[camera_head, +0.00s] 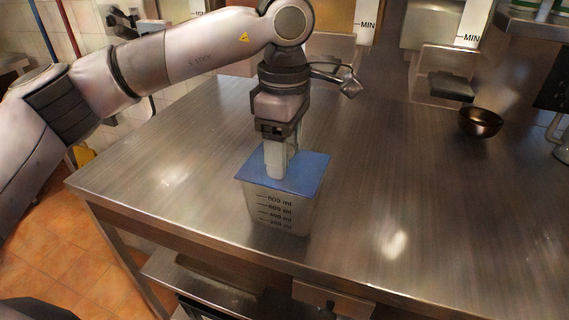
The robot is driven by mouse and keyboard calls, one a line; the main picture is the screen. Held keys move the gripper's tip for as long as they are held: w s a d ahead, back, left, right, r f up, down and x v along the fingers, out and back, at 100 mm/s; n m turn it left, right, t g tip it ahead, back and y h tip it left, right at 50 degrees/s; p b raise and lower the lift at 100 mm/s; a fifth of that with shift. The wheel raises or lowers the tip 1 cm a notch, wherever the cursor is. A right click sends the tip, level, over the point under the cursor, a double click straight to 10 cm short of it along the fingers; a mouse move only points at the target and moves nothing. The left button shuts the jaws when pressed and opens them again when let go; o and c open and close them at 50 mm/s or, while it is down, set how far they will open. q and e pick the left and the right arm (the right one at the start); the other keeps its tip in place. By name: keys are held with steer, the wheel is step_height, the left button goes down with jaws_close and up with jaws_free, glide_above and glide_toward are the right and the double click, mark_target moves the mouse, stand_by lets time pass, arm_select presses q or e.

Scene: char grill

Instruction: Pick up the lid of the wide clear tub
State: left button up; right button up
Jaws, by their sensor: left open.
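The wide clear tub (278,211) stands upright near the front edge of the steel table, with dark volume marks on its front wall. Its flat blue lid (309,172) lies on top and covers the opening. My left gripper (277,172) points straight down over the lid's middle. Its pale fingers are at or just above the lid, and I cannot tell whether they touch it. They are open, and any handle on the lid is hidden behind them. My right gripper is out of view.
The steel table (400,190) is bare around the tub. A dark bowl (480,122) sits at the back right. Dispensers with MIN marks (440,30) stand along the back. The table's front edge runs close below the tub, above a lower shelf (215,285).

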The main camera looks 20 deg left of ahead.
arm_select(q)
jaws_close()
steer(key=shift+r, duration=0.1)
